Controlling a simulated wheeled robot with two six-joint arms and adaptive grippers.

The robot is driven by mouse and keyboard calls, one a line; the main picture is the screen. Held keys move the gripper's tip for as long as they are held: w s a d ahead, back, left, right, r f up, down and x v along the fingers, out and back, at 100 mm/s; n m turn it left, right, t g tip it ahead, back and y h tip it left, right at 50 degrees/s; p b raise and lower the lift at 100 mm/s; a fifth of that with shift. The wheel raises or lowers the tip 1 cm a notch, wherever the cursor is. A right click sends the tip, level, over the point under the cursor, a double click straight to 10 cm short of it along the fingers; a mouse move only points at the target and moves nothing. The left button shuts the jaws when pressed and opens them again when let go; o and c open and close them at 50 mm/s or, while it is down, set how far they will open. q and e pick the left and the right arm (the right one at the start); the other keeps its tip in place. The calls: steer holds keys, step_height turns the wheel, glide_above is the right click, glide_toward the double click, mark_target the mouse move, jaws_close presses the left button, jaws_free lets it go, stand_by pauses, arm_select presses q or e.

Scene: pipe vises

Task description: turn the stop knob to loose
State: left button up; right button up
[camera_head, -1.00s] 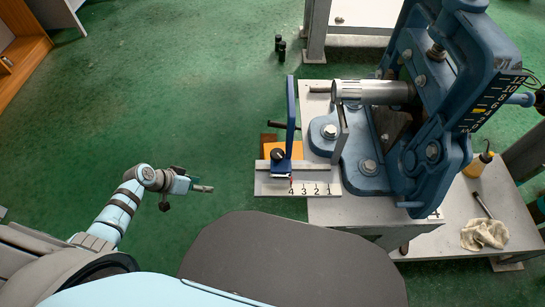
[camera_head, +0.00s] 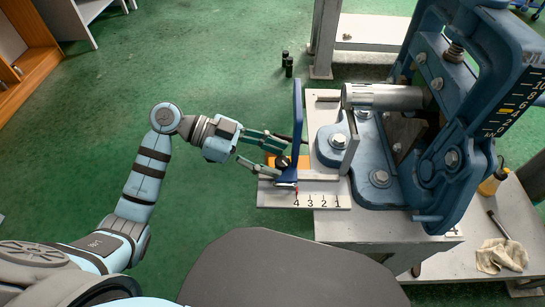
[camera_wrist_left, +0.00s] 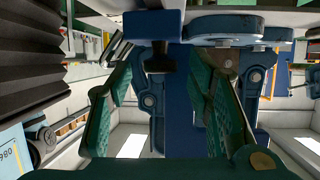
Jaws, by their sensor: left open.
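The stop knob (camera_head: 282,161) is a small black knob on the foot of the upright blue stop plate (camera_head: 297,125), above the numbered scale plate (camera_head: 325,200). My left gripper (camera_head: 277,157) has come in from the left, its two green fingers apart on either side of the knob. In the left wrist view a dark knob-like part (camera_wrist_left: 158,60) shows between the open fingers (camera_wrist_left: 168,65), under a blue block. I cannot tell whether either finger touches it. My right gripper is out of view.
The big blue vise (camera_head: 440,130) with its steel pipe (camera_head: 385,97) stands just right of the stop. Green floor to the left is clear.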

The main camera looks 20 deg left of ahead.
arm_select(q)
steer(key=shift+d+f, duration=0.1)
steer(key=shift+d, duration=0.1)
steer(key=shift+c, duration=0.3)
jaws_close()
steer(key=shift+s+n+t+y+p, duration=0.2)
steer(key=shift+n+t+y+p, duration=0.1)
steer(key=shift+n+t+p, duration=0.7)
steer(key=n+t+y+p, duration=0.1)
steer(key=n+t+p, duration=0.1)
steer(key=n+t+y+p, duration=0.1)
steer(key=n+t+p, duration=0.1)
steer(key=s+n+t+y+p, duration=0.1)
steer(key=t+p, duration=0.1)
steer(key=shift+d+r+n, duration=0.2)
steer(key=shift+d+n, duration=0.15)
steer(key=shift+n, duration=0.05)
steer(key=shift+s+d+f+n+t+y+p, duration=0.1)
steer(key=shift+n+t+y+p, duration=0.35)
steer(key=shift+n+y+p, duration=0.25)
steer(key=shift+d+f+n+t+y+p, duration=0.1)
steer(key=shift+n+t+y+p, duration=0.35)
steer(key=shift+n+y+p, duration=0.2)
steer(key=shift+y, duration=0.25)
